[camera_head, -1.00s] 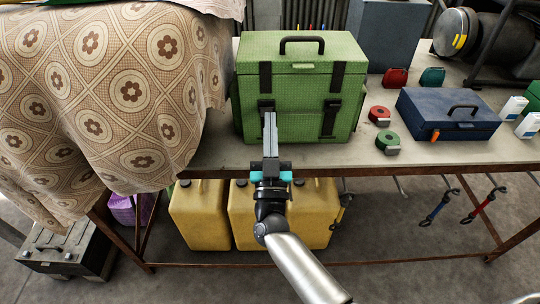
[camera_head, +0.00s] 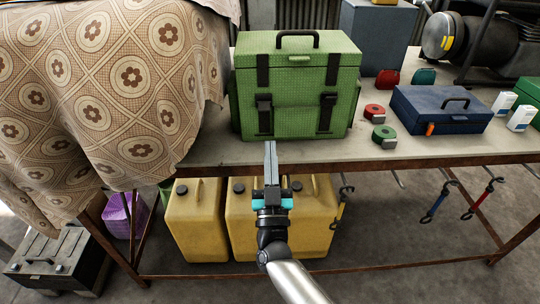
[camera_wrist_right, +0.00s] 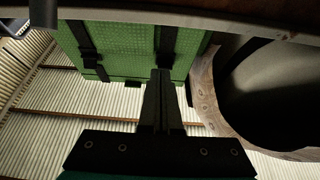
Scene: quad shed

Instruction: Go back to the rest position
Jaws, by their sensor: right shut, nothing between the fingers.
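My right gripper (camera_head: 270,148) is shut and empty. Its fingers point toward the workbench's front edge, just in front of the green box, apart from it as far as I can tell. In the right wrist view the closed fingers (camera_wrist_right: 162,80) show, with the green box (camera_wrist_right: 130,48) beyond them. The green box (camera_head: 290,85) with black straps and a top handle stands upright on the workbench (camera_head: 215,155). My left gripper does not show.
A patterned cloth (camera_head: 110,90) covers the left side. Yellow canisters (camera_head: 196,225) stand below the bench. A blue case (camera_head: 430,112), red tape (camera_head: 374,111) and green tape (camera_head: 384,136) lie to the right. Hooked straps (camera_head: 437,200) hang from the front edge.

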